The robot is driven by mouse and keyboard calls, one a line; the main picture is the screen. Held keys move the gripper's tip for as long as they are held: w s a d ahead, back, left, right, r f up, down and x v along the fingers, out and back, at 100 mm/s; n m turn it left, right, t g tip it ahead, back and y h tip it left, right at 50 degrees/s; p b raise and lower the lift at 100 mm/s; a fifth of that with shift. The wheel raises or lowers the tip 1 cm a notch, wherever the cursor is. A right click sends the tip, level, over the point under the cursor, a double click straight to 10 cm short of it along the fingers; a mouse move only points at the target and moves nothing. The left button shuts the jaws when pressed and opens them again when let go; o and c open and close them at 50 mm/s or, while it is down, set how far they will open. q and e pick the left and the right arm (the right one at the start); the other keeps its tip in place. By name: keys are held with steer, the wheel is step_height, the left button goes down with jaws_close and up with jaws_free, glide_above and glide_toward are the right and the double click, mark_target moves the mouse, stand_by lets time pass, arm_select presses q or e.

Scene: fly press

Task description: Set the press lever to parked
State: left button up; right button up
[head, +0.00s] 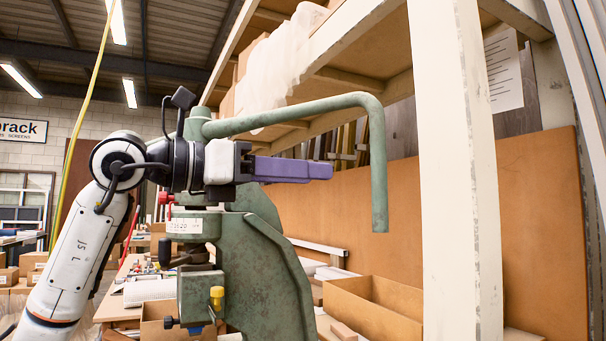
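The green fly press (262,265) stands in the middle of the head view. Its lever (300,109) is a green bar that runs right from the top of the press, bends, and hangs straight down at its right end. My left gripper (328,170) has purple fingers and points right, below the horizontal part of the lever and left of the hanging part. A gap shows between the fingertips and the hanging part. The fingers are seen side-on, so their opening does not show. My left arm hides part of the press head. My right gripper is out of view.
A cream post (455,180) stands close on the right, beside the lever's hanging end. A wooden shelf (345,75) with plastic wrap (270,65) is above and behind. An open cardboard box (375,308) sits at lower right. The bench (122,312) holds small clutter.

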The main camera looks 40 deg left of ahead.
arm_select(q)
steer(key=shift+d, duration=0.2)
steer(key=c, duration=0.5)
steer(key=d+n+h, duration=0.1)
steer(key=f+n+g+h+p, duration=0.1)
steer(key=n, duration=0.1)
steer(key=d+n+g+h+p, duration=0.1)
steer(key=shift+d+f+n, duration=0.3)
steer(key=shift+d+f, duration=0.05)
steer(key=shift+f, duration=0.05)
jaws_close()
step_height(320, 180, down, 4)
steer(key=s+a+n+g+h+p, duration=0.2)
steer(key=s+n+h, duration=0.15)
steer(key=n, duration=0.55)
steer(key=w+d+p, duration=0.4)
steer(key=w, duration=0.7)
steer(key=shift+w+d, duration=0.15)
steer(key=shift+d, duration=0.15)
